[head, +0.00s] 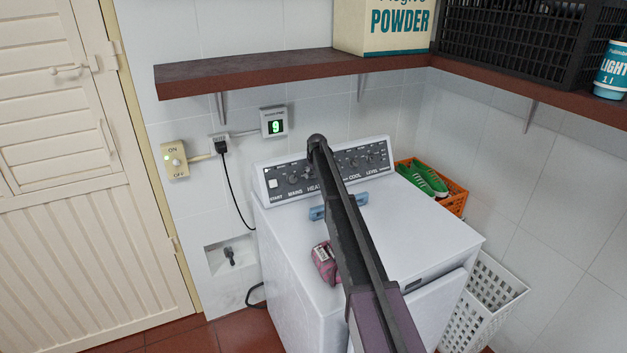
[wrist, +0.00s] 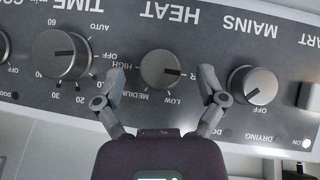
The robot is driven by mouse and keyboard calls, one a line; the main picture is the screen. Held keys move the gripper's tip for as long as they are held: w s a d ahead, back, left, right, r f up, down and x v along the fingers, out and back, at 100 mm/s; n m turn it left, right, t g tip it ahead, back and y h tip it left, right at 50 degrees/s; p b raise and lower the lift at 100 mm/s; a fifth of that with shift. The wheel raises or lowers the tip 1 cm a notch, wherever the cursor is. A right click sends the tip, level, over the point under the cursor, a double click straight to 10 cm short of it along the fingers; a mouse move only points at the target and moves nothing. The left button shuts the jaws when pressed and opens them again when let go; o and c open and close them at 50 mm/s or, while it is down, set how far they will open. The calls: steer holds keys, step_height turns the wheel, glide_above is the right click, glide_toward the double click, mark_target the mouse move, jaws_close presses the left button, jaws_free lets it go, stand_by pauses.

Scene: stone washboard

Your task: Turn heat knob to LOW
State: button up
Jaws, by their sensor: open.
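The heat knob (wrist: 160,69) is a round grey knob below the upside-down word HEAT in the wrist view. HIGH, MEDIUM and LOW are printed around it, with another label at its right partly hidden. Its dark pointer line points right, toward that hidden label and not at LOW. My gripper (wrist: 163,77) is open, with one fingertip on each side of the knob; gaps show on both sides. In the head view my arm covers part of the control panel (head: 380,161), and the fingers are not clearly visible.
The time knob (wrist: 62,54) and mains knob (wrist: 252,85) flank the heat knob closely. A brown shelf (head: 240,76) runs above the white dryer (head: 430,230). A pink box (head: 323,262) and a blue object (head: 318,213) lie on the dryer top.

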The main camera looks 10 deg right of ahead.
steer(key=shift+b+x, duration=0.55)
steer(key=shift+x, duration=0.3)
steer(key=c, duration=1.1)
